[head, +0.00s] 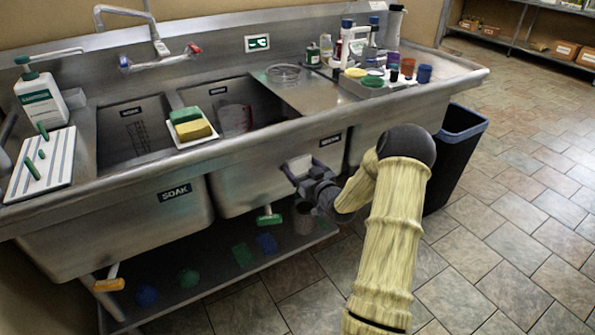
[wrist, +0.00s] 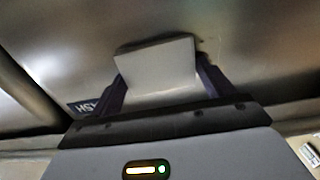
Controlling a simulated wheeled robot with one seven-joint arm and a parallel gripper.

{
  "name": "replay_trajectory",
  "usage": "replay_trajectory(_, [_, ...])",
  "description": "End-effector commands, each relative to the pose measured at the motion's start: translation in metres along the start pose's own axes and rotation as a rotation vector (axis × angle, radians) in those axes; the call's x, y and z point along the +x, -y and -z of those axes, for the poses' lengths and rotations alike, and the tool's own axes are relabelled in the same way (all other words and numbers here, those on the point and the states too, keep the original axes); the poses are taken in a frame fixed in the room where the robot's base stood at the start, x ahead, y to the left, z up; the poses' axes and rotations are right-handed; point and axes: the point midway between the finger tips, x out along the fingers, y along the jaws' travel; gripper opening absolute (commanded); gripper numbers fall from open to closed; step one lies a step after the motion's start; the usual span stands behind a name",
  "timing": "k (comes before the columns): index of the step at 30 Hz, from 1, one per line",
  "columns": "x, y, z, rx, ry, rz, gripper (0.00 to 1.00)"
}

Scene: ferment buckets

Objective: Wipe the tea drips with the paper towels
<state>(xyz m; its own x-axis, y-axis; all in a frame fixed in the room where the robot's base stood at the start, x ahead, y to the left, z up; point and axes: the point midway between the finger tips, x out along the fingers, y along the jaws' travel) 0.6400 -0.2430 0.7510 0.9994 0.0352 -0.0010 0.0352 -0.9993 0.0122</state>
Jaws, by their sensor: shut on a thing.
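My gripper (head: 303,173) is at the front face of the sink's middle basin (head: 245,195). It is shut on a small white folded pad, which looks like the paper towels (head: 299,163). In the wrist view the towels (wrist: 158,68) show pale grey between the two fingers of my gripper (wrist: 165,88), close to the metal; I cannot tell if they touch it. A faint brownish mark (wrist: 203,48) shows by the pad's upper right edge; I cannot tell if it is a tea drip. No drips are clear in the head view.
A steel sink has a lower shelf (head: 240,262) under it, with several dim items. A dark bin (head: 455,155) stands right of my arm. Bottles and cups crowd the right counter. The tiled floor (head: 490,265) at right is clear.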

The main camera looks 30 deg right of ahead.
Motion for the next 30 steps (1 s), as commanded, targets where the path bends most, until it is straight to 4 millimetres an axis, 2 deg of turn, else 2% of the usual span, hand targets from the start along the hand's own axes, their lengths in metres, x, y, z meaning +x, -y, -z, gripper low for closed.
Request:
replay_trajectory(4, [0.001, -0.007, 0.001, -0.001, -0.002, -0.002, 0.62])
replay_trajectory(20, [-0.001, -0.007, 0.001, -0.001, -0.001, -0.002, 0.62])
replay_trajectory(30, [0.001, 0.013, 0.000, -0.001, -0.001, 0.000, 0.62])
